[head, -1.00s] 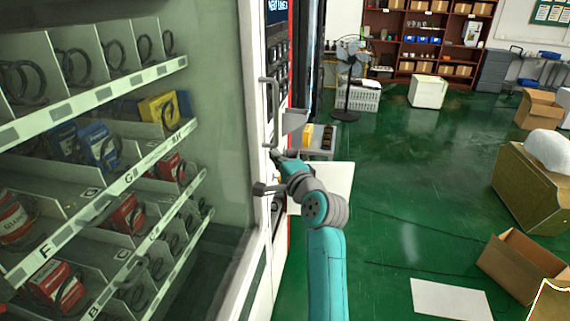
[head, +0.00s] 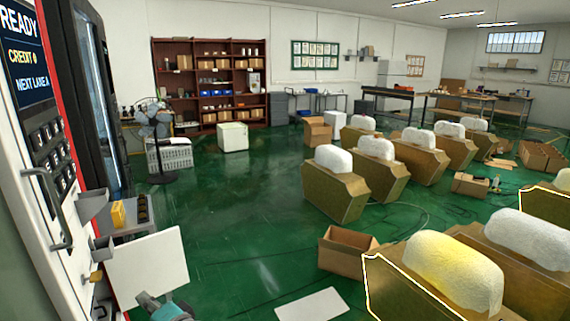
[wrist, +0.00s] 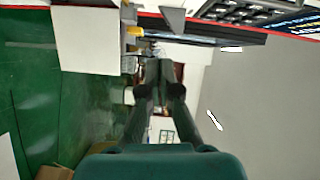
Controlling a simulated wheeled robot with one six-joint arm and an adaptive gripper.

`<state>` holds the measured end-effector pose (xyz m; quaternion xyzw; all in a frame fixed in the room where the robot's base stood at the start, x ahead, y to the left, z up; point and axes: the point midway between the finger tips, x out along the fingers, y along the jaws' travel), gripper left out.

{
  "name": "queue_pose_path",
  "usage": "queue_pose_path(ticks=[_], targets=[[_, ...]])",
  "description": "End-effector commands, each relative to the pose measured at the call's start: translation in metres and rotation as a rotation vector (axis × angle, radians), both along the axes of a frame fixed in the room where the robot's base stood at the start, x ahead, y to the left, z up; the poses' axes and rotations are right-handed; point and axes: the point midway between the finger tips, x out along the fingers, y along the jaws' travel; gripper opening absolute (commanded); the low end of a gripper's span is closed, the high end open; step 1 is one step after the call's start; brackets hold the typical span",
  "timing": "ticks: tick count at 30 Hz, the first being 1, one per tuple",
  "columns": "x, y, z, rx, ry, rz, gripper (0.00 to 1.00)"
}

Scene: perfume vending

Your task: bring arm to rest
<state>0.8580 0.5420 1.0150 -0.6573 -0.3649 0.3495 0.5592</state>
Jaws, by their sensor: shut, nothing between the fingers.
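My gripper (wrist: 160,75) shows in the wrist view with its two dark fingers together and nothing between them. It is in free air beside the vending machine's front. The vending machine (head: 30,150) fills the left edge of the head view, with a keypad, a handle and a lit display reading READY. In the head view only a teal and grey part of my arm shows at the bottom edge, and the fingers are not clearly visible there.
A white panel (head: 147,270) and a small table with a yellow box (head: 118,214) stand beside the machine. A fan (head: 155,125) and a white crate (head: 169,155) are behind. An open cardboard box (head: 345,252) and several tan crates with white tops stand right.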

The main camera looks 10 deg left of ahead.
Motion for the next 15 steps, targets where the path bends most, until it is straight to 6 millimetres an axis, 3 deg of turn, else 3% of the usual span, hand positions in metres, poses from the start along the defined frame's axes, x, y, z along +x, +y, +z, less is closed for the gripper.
queue_pose_path(ticks=[1, 6, 15], targets=[[0.000, -0.024, -0.025, -0.024, -0.013, -0.037, 0.00], [-0.004, -0.095, -0.086, -0.107, -0.075, -0.151, 0.00], [-0.043, -0.220, -0.169, -0.278, -0.182, -0.327, 0.00]])
